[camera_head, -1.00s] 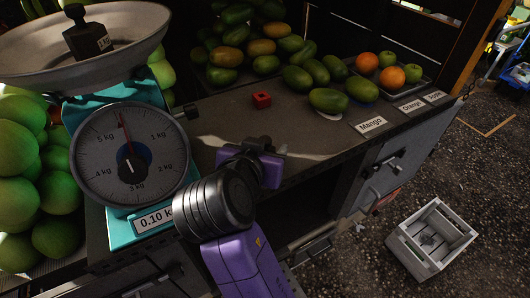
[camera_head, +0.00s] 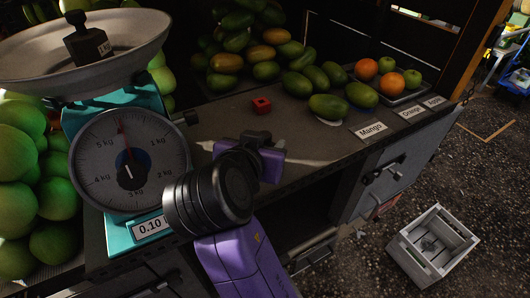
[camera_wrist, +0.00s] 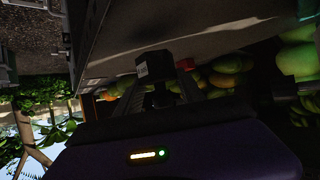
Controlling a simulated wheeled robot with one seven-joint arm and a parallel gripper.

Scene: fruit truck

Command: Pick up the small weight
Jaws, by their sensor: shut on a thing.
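A small dark weight (camera_wrist: 155,66) with a pale label is held in my gripper (camera_wrist: 163,92) in the wrist view. The jaws are shut on it, and its lower part is dark and hard to make out. In the head view my gripper (camera_head: 254,145) is at the front edge of the counter, right of the scale. The weight is barely distinguishable there. A larger black weight (camera_head: 88,45) stands upright in the metal pan of the scale.
The teal scale (camera_head: 130,160) with its pan (camera_head: 135,48) stands left of my arm. A red block (camera_head: 261,105) lies on the counter (camera_head: 215,115). A pale crate (camera_head: 435,245) is on the ground at right.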

